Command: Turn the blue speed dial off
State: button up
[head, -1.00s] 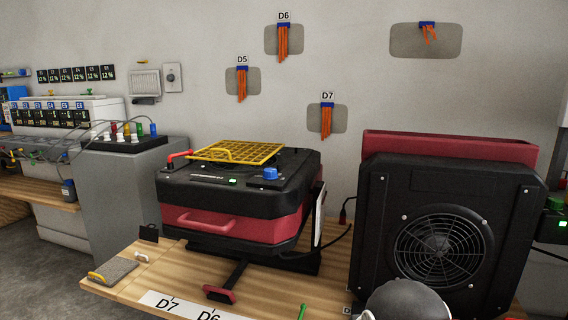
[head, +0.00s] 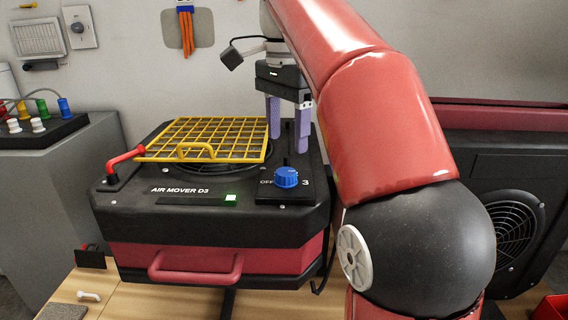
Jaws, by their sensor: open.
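The blue speed dial (head: 286,178) sits on a black plate at the right of the top of the air mover (head: 185,222). The plate shows "OFF" left of the dial and "3" right of it. A dark pointer mark stands at the dial's far side, between these labels.
A yellow grille (head: 205,140) lies over the fan opening, left of my gripper. A red lever (head: 125,158) is at the left corner and a red handle (head: 196,268) in front. A second black fan unit (head: 500,180) stands right, partly behind my arm.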

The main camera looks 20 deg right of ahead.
aim_at(287, 171)
notch_tip(287, 171, down, 7)
jog(key=shift+r+b, duration=0.15)
jog(key=shift+b, duration=1.1)
jog(key=c, duration=1)
jog(key=shift+o, duration=0.2)
